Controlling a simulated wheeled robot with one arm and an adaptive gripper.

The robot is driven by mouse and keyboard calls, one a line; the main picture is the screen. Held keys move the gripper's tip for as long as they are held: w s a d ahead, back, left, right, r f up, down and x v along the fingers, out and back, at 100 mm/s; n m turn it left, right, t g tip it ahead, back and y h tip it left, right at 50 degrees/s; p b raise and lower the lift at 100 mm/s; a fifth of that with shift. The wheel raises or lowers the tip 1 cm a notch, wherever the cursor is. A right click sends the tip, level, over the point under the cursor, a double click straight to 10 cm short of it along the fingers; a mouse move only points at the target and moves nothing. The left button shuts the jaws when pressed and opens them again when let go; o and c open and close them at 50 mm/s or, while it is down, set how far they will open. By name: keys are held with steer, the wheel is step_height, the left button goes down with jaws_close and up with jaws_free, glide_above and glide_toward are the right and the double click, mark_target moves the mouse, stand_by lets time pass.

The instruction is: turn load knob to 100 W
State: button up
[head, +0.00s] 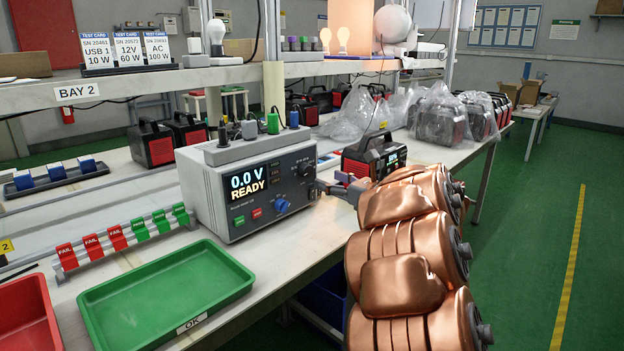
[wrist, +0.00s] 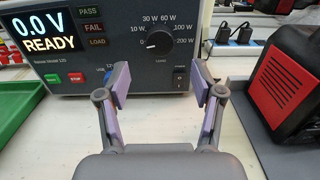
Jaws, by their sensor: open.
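The grey tester (head: 245,190) stands on the bench, and its display reads "0.0 V READY". The black load knob (wrist: 158,43) is on its front panel, upper middle in the wrist view. Its white mark points left, toward 0. The labels around it run from 0 up to 200 W; 100 W is at its right. In the head view the knob (head: 306,168) is small, on the right of the panel. My gripper (wrist: 161,77) is open and empty, its purple-padded fingers apart in front of the panel. They appear below the knob, one to each side, not touching it.
A blue knob (head: 281,205) sits lower on the panel, partly hidden by my left finger in the wrist view. A power switch (wrist: 180,79) shows between the fingers. A red-black power unit (wrist: 287,75) stands at right. A green tray (head: 165,295) lies in front at left.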

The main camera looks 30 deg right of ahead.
mark_target(309, 172)
steer(key=shift+x, duration=3.55)
steer(key=c, duration=1.1)
steer(key=shift+c, duration=0.2)
